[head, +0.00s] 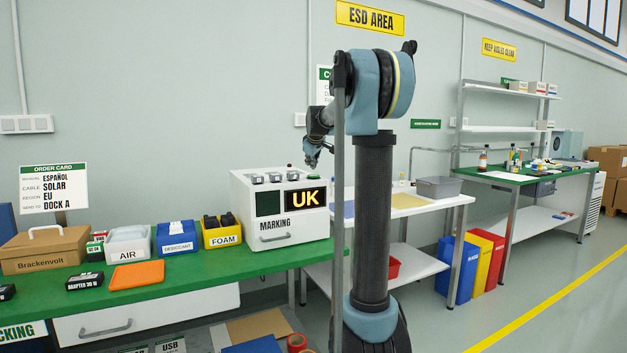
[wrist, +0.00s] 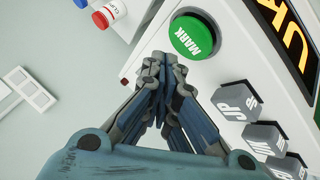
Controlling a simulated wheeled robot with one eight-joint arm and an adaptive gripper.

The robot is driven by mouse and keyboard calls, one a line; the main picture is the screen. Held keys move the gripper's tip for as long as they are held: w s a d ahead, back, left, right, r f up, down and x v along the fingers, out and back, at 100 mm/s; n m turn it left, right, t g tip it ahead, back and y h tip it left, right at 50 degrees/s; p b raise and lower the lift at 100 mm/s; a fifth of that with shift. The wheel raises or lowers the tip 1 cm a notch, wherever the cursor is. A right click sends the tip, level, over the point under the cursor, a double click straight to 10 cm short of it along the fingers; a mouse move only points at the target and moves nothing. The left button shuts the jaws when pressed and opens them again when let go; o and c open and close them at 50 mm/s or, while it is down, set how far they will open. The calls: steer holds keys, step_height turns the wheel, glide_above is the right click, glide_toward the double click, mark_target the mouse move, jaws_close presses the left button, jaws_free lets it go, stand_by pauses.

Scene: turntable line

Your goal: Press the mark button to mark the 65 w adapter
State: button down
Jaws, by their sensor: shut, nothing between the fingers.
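The white marking machine (head: 280,228) stands at the right end of the green bench, and its display (head: 303,198) reads UK. The green MARK button (wrist: 193,37) shows in the wrist view, unobscured, and its label is readable. My gripper (wrist: 163,62) is shut and empty, its fingertips just below and left of the button in that view; I cannot tell the height gap. In the head view my gripper (head: 311,160) is above the machine's top. A black adapter (head: 85,281) on the bench seems labelled 30 W. I cannot make out a 65 W adapter.
Grey selector keys (wrist: 237,101), one reading JP, stand close to the right of my fingers. An order card (head: 53,188) says region EU. Bins for air (head: 128,254), desiccant (head: 176,247) and foam (head: 222,240) line the bench, beside an orange tray (head: 136,275).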

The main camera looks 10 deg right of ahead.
steer(key=shift+f, duration=0.6)
steer(key=shift+s+f, duration=0.1)
steer(key=shift+f, duration=0.75)
stand_by(2.0)
steer(key=shift+r, duration=0.9)
steer(key=shift+r, duration=2.55)
steer(key=shift+s, duration=0.1)
